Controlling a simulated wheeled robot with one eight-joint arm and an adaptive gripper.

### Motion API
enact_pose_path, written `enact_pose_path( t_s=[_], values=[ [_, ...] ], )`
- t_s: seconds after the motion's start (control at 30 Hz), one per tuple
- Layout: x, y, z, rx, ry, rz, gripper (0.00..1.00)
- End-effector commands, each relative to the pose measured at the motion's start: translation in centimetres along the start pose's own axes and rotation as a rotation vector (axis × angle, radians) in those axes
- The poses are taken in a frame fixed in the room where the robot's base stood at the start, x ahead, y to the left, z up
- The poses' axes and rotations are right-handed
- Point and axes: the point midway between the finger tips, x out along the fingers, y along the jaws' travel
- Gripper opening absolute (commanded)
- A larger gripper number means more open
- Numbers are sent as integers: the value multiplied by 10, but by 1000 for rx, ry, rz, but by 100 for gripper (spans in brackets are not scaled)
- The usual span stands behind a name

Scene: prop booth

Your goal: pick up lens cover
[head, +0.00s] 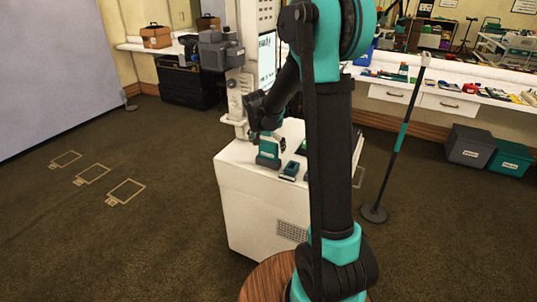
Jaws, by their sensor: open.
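I cannot make out the lens cover in this head view. My arm stands across the middle of the picture and hides part of the white cabinet (245,200) behind it. The dark end of my arm, with my gripper (258,112), reaches down over the left part of the cabinet top. Its fingertips are too dark and small to make out clearly, and I see nothing held in it. A teal and black tool-like thing (268,158) stands just below it. A small teal and dark object (290,170) lies to the right of that.
A lit screen (268,58) and a pale post stand behind the cabinet. A black pole with a round foot (374,212) stands to the right. Grey (469,146) and teal (510,158) bins sit by the long counter (420,98). The carpet at left is free, with outlined markings.

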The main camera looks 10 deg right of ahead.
Motion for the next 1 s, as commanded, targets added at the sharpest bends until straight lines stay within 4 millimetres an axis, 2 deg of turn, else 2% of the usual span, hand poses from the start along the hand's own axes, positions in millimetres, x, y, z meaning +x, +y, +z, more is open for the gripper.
enact_pose_path(
  t_s=[0.07,0.5,0.8,1.0],
  values=[
    [0,0,0,0,0,0,100],
    [0,0,0,0,0,0,46],
    [-2,0,0,0,0,0,46],
    [-15,0,-6,0,0,0,46]
  ],
)
